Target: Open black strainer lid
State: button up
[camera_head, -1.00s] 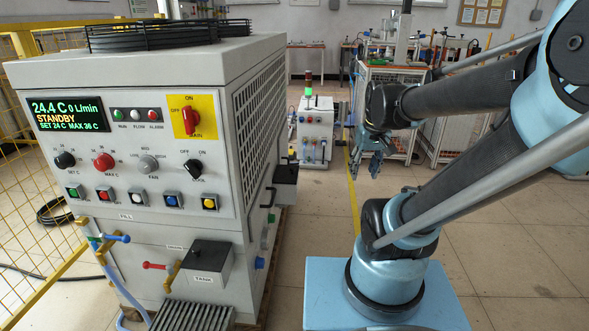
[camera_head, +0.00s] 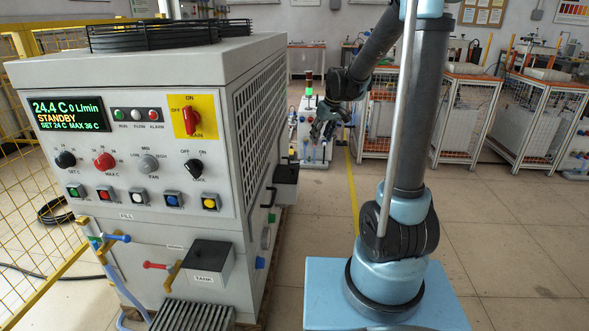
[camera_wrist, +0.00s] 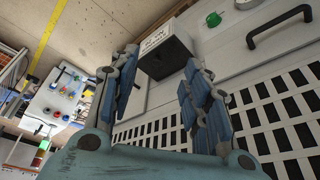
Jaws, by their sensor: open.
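A black-topped box (camera_head: 286,170) juts from the right side wall of the grey machine in the head view; it appears to be the strainer. In the wrist view, its dark face and white label (camera_wrist: 156,37) show beyond my fingertips; the label is not fully legible. My gripper (camera_head: 323,128) is open and empty, to the right of the box and above it in the head view. In the wrist view, the two blue-padded fingers of my gripper (camera_wrist: 161,62) are spread, with the box seen between them and apart from them. The lid looks shut.
The grey machine (camera_head: 130,210) fills the left, with a second black-lidded box marked TANK (camera_head: 207,263) on its front. A black handle (camera_wrist: 277,27) and a green knob (camera_wrist: 213,19) are near the strainer box. Open floor (camera_head: 510,240) lies to the right.

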jog(key=w+a+f+n, duration=0.2)
jog(key=w+a+f, duration=0.5)
jog(key=w, duration=0.3)
send_near(293, 168)
jog(key=shift+y, duration=0.3)
jog(key=x, duration=0.8)
jog(key=shift+w+d+f, duration=0.1)
jog(key=shift+d+f, duration=0.1)
jog(key=shift+f, duration=0.1)
jog(key=shift+c, duration=0.4)
